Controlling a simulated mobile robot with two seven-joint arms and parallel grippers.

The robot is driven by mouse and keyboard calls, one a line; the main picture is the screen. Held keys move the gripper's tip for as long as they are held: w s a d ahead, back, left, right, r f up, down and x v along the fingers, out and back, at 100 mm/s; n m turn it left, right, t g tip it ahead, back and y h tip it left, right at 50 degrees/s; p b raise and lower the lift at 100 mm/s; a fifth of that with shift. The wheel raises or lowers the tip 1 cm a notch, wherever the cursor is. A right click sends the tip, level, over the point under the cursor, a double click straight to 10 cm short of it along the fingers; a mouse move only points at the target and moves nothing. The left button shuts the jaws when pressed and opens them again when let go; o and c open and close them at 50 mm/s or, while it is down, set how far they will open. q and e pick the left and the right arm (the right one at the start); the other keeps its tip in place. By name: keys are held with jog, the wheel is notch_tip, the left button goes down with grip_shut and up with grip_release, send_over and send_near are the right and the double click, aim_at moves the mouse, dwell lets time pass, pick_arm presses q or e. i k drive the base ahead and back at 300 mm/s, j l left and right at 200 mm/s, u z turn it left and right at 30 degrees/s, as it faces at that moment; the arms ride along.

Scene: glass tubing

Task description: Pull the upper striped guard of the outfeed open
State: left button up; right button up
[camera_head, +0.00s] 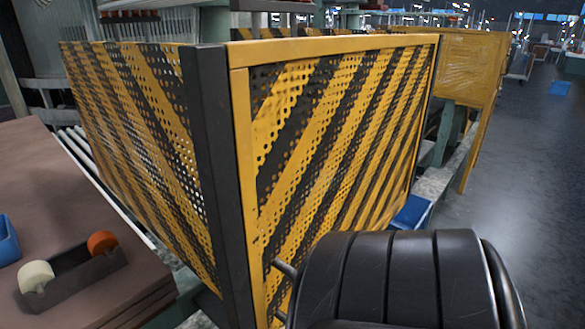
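The striped guard (345,130) is a perforated yellow-and-black panel in a yellow frame, right of a dark upright post (213,170). It stands upright and its frame lies close along the post. A second striped perforated panel (135,130) extends left from the post. A short grey bar (284,268), perhaps a handle, shows low at the guard's left side, partly hidden. A large black ribbed arm link of mine covers the guard's lower right part. Neither gripper can be seen, so I cannot tell whether one touches the guard.
A brown table (60,190) at the left holds a dark tray (75,282) with a white and an orange roll. A blue bin (5,240) is at the left edge. A yellow mesh panel (465,65) stands beyond the guard. The grey floor (530,180) at the right is largely clear.

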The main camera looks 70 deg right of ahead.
aim_at(279, 156)
jog(key=k+z, duration=0.15)
jog(key=z, duration=2.5)
